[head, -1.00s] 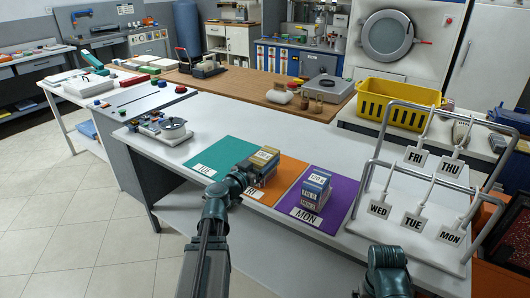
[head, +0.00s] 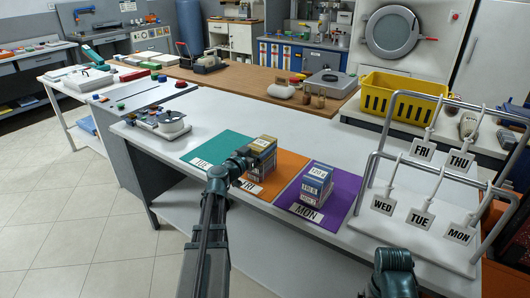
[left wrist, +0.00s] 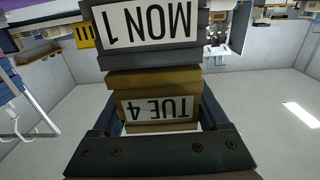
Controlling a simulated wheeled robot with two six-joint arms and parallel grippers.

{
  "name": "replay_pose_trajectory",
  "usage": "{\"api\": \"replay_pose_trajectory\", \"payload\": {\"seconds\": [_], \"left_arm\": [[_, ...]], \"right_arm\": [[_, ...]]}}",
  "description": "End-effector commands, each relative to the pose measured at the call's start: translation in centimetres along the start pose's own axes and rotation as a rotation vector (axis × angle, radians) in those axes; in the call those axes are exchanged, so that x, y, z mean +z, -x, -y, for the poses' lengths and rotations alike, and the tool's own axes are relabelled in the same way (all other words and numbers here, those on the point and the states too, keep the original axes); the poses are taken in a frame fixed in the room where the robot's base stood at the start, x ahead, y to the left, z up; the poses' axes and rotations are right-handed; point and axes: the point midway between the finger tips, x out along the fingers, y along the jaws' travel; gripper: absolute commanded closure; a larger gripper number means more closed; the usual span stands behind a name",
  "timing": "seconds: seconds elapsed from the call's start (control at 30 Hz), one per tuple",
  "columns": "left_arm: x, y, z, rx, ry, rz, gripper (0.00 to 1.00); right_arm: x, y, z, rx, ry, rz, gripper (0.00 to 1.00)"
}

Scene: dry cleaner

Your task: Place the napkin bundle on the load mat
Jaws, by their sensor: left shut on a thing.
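My left gripper (head: 246,158) is shut on a tan bundle (head: 264,144) over the orange mat (head: 290,166). The left wrist view, upside down, shows this bundle (left wrist: 158,108) labelled TUE 4 between the fingers. A grey bundle (left wrist: 150,60) labelled MON 1 is directly beneath it; I cannot tell whether they touch. A teal mat (head: 217,147) with a TUE label lies left. A purple mat (head: 345,187) with a MON label lies right and bears a stack of blue-grey bundles (head: 316,181). The orange mat's label is partly hidden. My right gripper is out of view.
A metal rack (head: 420,215) with day tags stands at the table's right end. A small device with a round dial (head: 172,122) sits at the left end. A yellow basket (head: 403,97) stands behind. The white table (head: 290,128) is clear behind the mats.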

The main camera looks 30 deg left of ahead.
Motion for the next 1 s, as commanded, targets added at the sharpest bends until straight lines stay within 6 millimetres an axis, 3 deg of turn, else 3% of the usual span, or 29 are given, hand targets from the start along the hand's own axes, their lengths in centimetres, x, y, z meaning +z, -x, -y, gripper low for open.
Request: {"api": "replay_pose_trajectory", "payload": {"seconds": [0.4, 0.43, 0.57, 0.83, 1.0], "left_arm": [[0.5, 0.0, 0.0, 0.0, 0.0, 0.0, 0.85], [0.5, 0.0, 0.0, 0.0, 0.0, 0.0, 0.21], [0.4, 0.0, 0.0, 0.0, 0.0, 0.0, 0.0], [0.3, 0.1, 0.0, 0.0, 0.0, 0.0, 0.0], [0.4, 2.5, -0.1, -0.004, 0.0, 0.0, 0.0]], "right_arm": [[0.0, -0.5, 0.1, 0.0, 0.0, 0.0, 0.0], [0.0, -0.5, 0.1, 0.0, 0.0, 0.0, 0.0], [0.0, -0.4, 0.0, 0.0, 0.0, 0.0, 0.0], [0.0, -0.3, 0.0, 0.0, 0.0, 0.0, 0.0], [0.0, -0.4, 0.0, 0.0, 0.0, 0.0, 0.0]]}}
